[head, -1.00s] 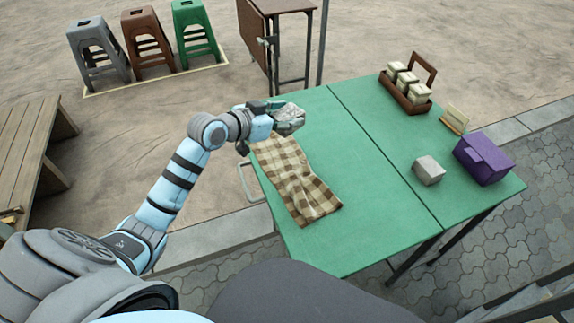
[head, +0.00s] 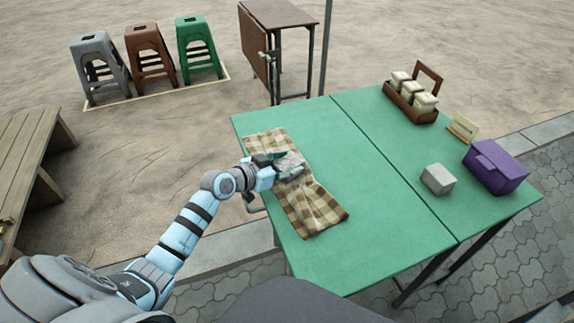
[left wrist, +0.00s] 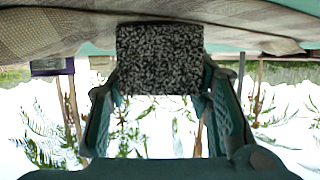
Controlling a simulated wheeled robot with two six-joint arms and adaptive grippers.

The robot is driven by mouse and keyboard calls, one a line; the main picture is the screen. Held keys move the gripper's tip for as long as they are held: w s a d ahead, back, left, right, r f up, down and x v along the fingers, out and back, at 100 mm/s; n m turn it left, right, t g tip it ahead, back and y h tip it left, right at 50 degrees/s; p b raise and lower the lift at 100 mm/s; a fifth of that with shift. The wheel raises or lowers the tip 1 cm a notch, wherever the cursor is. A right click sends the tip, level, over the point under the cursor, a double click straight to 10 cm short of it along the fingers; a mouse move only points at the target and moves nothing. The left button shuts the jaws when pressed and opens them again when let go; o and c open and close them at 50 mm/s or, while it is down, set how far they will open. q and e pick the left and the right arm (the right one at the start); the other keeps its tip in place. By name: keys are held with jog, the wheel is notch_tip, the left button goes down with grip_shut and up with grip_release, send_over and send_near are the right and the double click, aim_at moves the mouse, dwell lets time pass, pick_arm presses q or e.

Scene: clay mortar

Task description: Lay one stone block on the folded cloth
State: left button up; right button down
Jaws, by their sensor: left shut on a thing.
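The folded cloth (head: 318,207), brown and cream checked, lies along the left part of the green table. My left gripper (head: 287,170) is shut on a grey speckled stone block (left wrist: 160,58), right at the cloth's middle. In the left wrist view the block sits between the two fingers, with the cloth (left wrist: 60,32) along the top of the picture. I cannot tell whether the block touches the cloth. A second, pale grey stone block (head: 438,179) stands on the right part of the table. My right gripper is not in view.
The green table (head: 375,190) is clear between the cloth and the second block. A purple box (head: 496,167), a small wooden stand (head: 462,127) and a brown caddy with pale jars (head: 412,103) stand at its right. Stools and a brown folding table (head: 284,15) are beyond.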

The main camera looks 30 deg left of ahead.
pick_arm(q)
jog(key=shift+f+b, duration=0.35)
jog(key=shift+f, duration=0.1)
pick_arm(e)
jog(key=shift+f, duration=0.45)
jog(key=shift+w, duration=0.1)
pick_arm(q)
jog(key=o, duration=1.5)
jog(key=shift+o, duration=0.2)
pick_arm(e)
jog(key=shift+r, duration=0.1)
pick_arm(q)
jog(key=shift+r+p, duration=0.55)
jog(key=shift+p, duration=0.05)
jog(key=p+v, duration=0.4)
jog(key=v, duration=0.8)
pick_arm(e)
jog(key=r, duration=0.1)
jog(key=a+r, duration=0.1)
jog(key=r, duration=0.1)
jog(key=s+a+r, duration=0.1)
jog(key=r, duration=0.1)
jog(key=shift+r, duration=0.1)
pick_arm(q)
jog(key=shift+r, duration=0.1)
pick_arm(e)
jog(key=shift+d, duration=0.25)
